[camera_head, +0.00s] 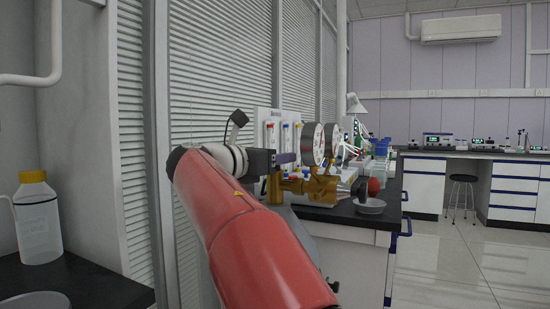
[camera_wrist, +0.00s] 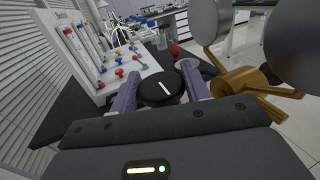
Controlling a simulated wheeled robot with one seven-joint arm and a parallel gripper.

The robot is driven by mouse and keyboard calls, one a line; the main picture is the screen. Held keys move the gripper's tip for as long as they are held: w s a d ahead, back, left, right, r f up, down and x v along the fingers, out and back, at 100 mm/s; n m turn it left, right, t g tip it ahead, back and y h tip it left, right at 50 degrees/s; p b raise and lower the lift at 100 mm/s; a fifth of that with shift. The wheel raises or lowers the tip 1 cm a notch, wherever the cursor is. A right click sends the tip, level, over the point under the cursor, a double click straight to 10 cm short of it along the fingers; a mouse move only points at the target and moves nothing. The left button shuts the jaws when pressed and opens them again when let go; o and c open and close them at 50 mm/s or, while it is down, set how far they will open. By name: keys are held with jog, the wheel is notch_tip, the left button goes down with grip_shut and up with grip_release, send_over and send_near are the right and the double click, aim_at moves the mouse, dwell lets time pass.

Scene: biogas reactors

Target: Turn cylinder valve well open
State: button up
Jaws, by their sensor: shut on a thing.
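A black round knob with a white mark (camera_wrist: 160,88), which looks like the cylinder valve's handwheel, sits between the two purple fingers of my gripper (camera_wrist: 160,92) in the wrist view. The fingers are shut on its two sides. In the head view my gripper (camera_head: 285,158) is at the brass valve and regulator (camera_head: 320,184), just above its left part. The knob is hard to make out there. The brass regulator body also shows at right in the wrist view (camera_wrist: 245,82). Most of the cylinder is hidden behind my red arm.
Two round gauges (camera_head: 313,145) stand close to the right of my gripper. A white panel with coloured fittings (camera_wrist: 110,55) is at left in the wrist view. A red ball-like item (camera_head: 374,186) and a shallow dish (camera_head: 370,206) are on the black bench. Open floor lies at right.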

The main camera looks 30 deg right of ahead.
jog(key=shift+s+n+t+y, duration=0.15)
jog(key=shift+n+t+y, duration=0.25)
jog(key=shift+n+t, duration=0.3)
jog(key=shift+n+t+y, duration=0.8)
jog(key=shift+n+t, duration=0.1)
jog(key=shift+t, duration=0.6)
jog(key=o, duration=1)
jog(key=shift+c, duration=0.2)
jog(key=v, duration=0.7)
jog(key=shift+a, duration=0.35)
jog(key=shift+s, duration=0.1)
